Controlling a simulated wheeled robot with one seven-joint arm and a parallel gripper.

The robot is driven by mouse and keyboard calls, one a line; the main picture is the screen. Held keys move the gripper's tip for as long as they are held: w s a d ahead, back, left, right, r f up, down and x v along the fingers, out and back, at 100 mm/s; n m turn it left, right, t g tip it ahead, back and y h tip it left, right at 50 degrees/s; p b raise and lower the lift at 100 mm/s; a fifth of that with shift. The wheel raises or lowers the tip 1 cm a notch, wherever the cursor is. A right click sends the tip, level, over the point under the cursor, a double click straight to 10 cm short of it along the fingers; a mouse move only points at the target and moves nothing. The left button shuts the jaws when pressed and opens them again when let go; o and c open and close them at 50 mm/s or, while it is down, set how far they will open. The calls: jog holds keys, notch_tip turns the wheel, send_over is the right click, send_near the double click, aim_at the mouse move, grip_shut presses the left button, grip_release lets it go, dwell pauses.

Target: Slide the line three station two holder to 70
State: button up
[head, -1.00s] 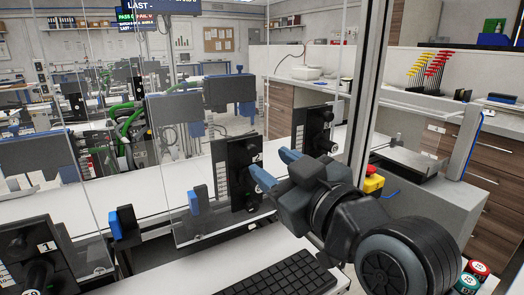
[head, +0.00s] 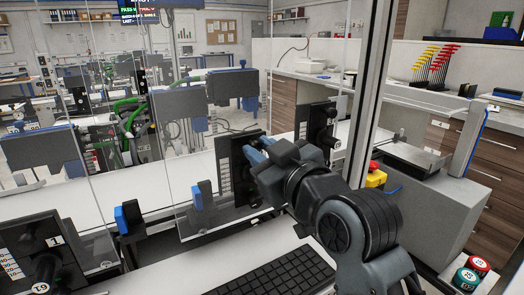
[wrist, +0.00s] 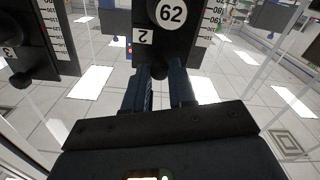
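The station two panel (head: 228,180) is a black upright plate in the middle of the head view. In the wrist view it bears a "2" label (wrist: 143,36), a scale of numbers along its side, and a round white disc reading 62 (wrist: 171,13) on its black holder. My gripper (head: 258,150) is in front of this panel. In the wrist view its two dark blue fingers (wrist: 160,78) are apart, with a gap between them. A black knob sits at the top of that gap, by the fingertips; I cannot tell whether they touch it. My gripper hides part of the holder in the head view.
A panel labelled 3 (wrist: 9,53) stands close beside, also seen in the head view (head: 316,128). The station 1 panel (head: 45,262) is at lower left. Clear upright guards surround the line. A keyboard (head: 275,275) and an emergency stop (head: 375,176) are near my arm.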

grip_shut()
jog(key=shift+f, duration=0.15)
jog(key=shift+f+b, duration=0.6)
jog(key=shift+r, duration=0.1)
jog(key=shift+o, duration=2.4)
grip_release()
jog(key=b+v, duration=0.1)
jog(key=v, duration=0.6)
jog(key=shift+s+d, duration=0.25)
jog(key=shift+s, duration=0.1)
